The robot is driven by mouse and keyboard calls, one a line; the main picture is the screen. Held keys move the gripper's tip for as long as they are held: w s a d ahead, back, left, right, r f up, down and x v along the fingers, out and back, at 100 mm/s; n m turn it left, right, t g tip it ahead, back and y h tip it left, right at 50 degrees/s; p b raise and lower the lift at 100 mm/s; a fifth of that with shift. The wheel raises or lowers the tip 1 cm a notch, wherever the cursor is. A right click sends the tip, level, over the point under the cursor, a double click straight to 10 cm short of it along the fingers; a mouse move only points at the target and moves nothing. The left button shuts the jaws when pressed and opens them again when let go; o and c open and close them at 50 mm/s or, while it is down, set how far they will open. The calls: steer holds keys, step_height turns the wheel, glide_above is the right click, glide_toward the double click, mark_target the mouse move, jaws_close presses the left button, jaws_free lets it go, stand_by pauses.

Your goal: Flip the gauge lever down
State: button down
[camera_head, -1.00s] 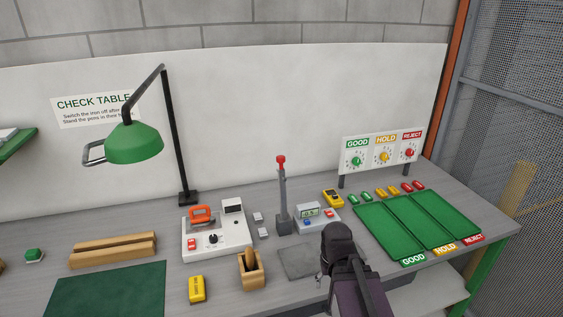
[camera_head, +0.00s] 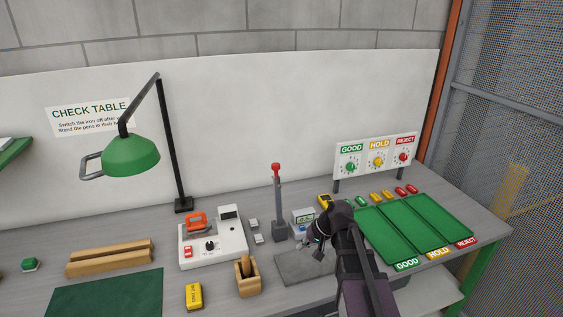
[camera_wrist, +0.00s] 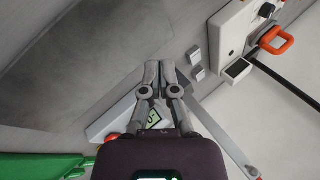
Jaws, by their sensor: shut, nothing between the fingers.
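The gauge lever (camera_head: 277,190) stands upright on a dark grey post, with a red knob at its top. It rises left of the small white gauge box (camera_head: 298,217), which has a green display. My gripper (camera_head: 310,245) is beside the gauge box, low over the bench, right of the lever's post and apart from the red knob. In the wrist view my gripper (camera_wrist: 160,68) has its fingers together and empty. The gauge box (camera_wrist: 105,122) is partly hidden behind the fingers there, and a grey bar, probably the lever (camera_wrist: 225,145), runs to the lower right.
A white tester (camera_head: 228,246) with an orange handle and a wooden pen holder (camera_head: 248,279) stand to the left. A grey mat (camera_head: 300,270) lies in front of the gauge. Green sorting trays (camera_head: 440,215) are at right. A green lamp (camera_head: 131,156) overhangs the left side.

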steer(key=w+d+r+m+t+y+p, duration=0.1)
steer(key=w+d+r+m+t+y, duration=0.1)
steer(key=w+r, duration=0.7)
steer(key=w+d+r+m+t+y+p, duration=0.2)
steer(key=w+r+t+y, duration=0.3)
steer(key=w+r, duration=0.4)
steer(key=shift+w+d+m+y, duration=0.2)
steer(key=shift+w+m+y, duration=0.5)
steer(key=shift+w, duration=0.55)
steer(key=shift+a, duration=0.1)
steer(key=w+a, duration=0.1)
steer(key=a, duration=0.8)
steer(key=shift+w+f, duration=0.25)
steer(key=shift+a, duration=0.1)
steer(key=shift+s, duration=0.1)
